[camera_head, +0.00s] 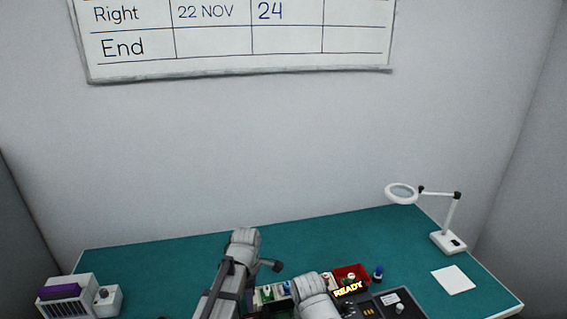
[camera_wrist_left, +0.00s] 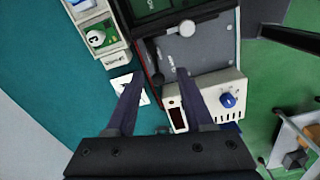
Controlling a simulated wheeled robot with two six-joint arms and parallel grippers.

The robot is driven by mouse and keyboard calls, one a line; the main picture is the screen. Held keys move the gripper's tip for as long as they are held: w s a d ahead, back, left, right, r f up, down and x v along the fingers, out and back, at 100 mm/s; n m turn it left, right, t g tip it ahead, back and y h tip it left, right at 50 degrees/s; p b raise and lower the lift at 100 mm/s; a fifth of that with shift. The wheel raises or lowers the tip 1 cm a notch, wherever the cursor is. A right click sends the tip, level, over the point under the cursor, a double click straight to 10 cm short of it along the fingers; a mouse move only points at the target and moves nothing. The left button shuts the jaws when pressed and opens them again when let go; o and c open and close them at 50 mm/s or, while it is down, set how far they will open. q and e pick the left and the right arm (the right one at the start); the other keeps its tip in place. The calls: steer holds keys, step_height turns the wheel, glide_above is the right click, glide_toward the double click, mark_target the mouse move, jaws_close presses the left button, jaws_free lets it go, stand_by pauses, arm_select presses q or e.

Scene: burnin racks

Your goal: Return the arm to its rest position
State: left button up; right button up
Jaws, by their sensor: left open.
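My left gripper (camera_wrist_left: 159,73) is open, with its two dark fingers spread apart and nothing between them in the left wrist view. It hangs above the bench beside a grey panel (camera_wrist_left: 204,52) with a dark frame and a round-ended bar. In the head view, grey-white arm links of mine rise at the bottom centre and cover part of the bench. My right gripper cannot be made out in either view.
A white box with a blue knob (camera_wrist_left: 228,100) lies close beyond the fingers. The bench's back is clear.

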arm_select(q)
steer(key=s+d+f+m+b, duration=0.2)
steer(key=s+m, duration=0.5)
steer(key=m, duration=0.4)
steer(key=s+d+f+m+y+b, duration=0.1)
steer(key=s+d+f+m+b, duration=0.1)
steer(key=s+m, duration=0.5)
steer(key=shift+s+d+f+m, duration=0.4)
steer(key=shift+d+m, duration=0.3)
steer(key=shift+m, duration=1.5)
